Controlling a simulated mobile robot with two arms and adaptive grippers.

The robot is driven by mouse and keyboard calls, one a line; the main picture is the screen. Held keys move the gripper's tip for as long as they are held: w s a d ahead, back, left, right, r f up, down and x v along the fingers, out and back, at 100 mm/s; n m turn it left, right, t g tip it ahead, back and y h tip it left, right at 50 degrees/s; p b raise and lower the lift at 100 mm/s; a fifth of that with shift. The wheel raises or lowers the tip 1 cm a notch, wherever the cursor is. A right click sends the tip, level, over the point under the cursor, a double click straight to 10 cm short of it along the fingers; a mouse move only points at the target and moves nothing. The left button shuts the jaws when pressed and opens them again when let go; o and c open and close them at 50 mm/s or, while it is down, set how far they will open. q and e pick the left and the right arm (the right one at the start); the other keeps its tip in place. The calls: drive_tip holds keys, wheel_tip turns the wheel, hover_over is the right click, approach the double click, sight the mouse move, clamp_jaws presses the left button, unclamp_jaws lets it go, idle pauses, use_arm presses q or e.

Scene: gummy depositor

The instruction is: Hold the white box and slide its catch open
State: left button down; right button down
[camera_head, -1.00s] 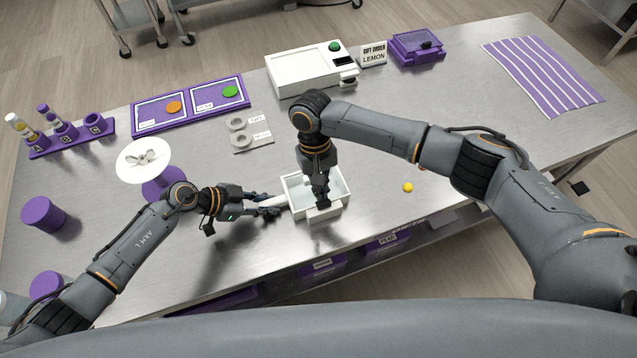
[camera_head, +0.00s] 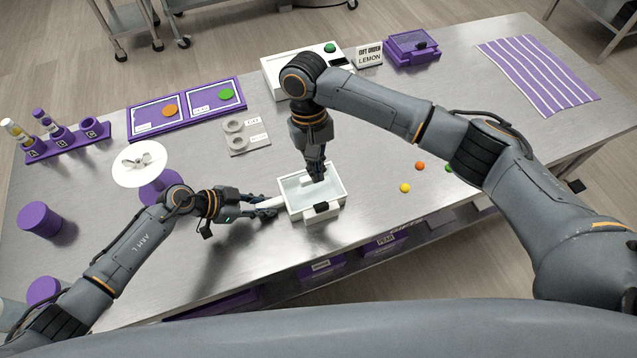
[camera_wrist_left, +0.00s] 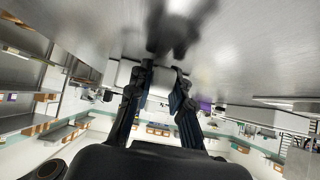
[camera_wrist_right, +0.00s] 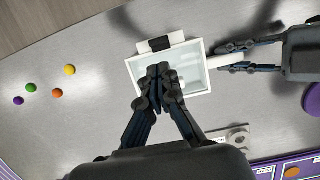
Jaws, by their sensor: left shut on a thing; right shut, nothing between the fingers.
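The white box (camera_head: 287,206) is an open-topped tray with a pale interior, on the steel table in front of me. A black piece (camera_head: 321,208), likely the catch, sits on its near wall; it also shows in the right wrist view (camera_wrist_right: 160,43). My left gripper (camera_head: 274,204) is shut on the box's white handle (camera_wrist_right: 222,60) at the left side. My right gripper (camera_head: 318,178) is shut and empty, pointing down over the box's far part. Whether its tips touch the box is unclear. In the right wrist view the fingers (camera_wrist_right: 160,70) hide part of the interior.
A yellow ball (camera_head: 405,188), an orange ball (camera_head: 420,166) and a green ball (camera_head: 448,168) lie to the right. A purple stand with a white dish (camera_head: 139,177) is left of the box. A white machine (camera_head: 275,80) stands behind my right arm.

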use_arm(q)
drive_tip(key=shift+s, duration=0.1)
use_arm(e)
drive_tip(key=shift+v, duration=0.95)
use_arm(q)
drive_tip(key=c, duration=1.1)
unclamp_jaws()
drive_tip(key=shift+c, duration=0.2)
